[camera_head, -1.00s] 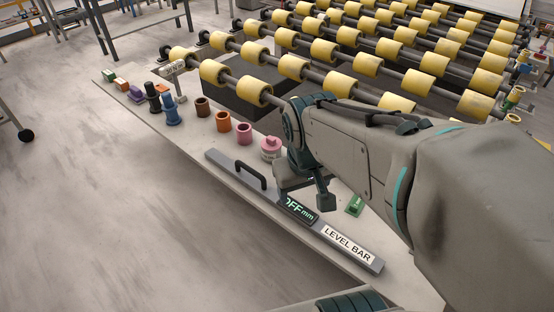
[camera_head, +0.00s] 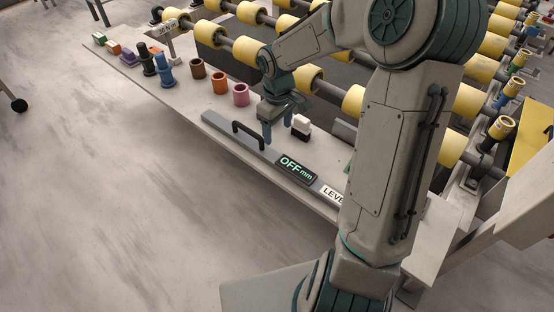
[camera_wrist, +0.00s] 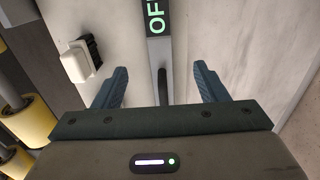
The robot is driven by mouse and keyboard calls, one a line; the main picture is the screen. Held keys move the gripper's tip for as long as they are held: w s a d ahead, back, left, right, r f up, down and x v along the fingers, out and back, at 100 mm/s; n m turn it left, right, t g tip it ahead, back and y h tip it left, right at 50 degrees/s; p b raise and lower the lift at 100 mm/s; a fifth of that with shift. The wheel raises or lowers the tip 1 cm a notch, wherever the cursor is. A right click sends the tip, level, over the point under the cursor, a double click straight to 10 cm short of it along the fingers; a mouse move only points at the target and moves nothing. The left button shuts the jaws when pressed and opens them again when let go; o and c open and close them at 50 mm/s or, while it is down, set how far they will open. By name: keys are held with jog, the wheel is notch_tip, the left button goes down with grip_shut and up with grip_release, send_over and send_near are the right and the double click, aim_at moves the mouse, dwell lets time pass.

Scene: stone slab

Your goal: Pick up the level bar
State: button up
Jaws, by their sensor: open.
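The level bar (camera_head: 316,183) is a long grey bar on the stone slab, with a dark handle (camera_head: 248,135), a display reading "OFF mm" and a partly hidden label. My arm covers its near right end. My gripper (camera_head: 287,120) is open and empty, just above the bar, beyond the handle towards the display in the head view. In the wrist view the bar (camera_wrist: 160,50) runs up the middle, and the handle (camera_wrist: 162,88) shows between the open fingers (camera_wrist: 162,84). I cannot tell whether the fingers reach down to the handle.
A white-and-black object (camera_head: 301,125) stands on the slab (camera_head: 190,98) close behind my gripper. Brown, orange and pink cups (camera_head: 219,83) and several small items stand to the left. Yellow rollers (camera_head: 241,50) line the back. The floor in front is clear.

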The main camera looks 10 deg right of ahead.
aim_at(278, 159)
notch_tip(278, 159, down, 13)
jog(key=shift+r+b, duration=0.1)
jog(key=shift+b, duration=0.45)
grip_shut()
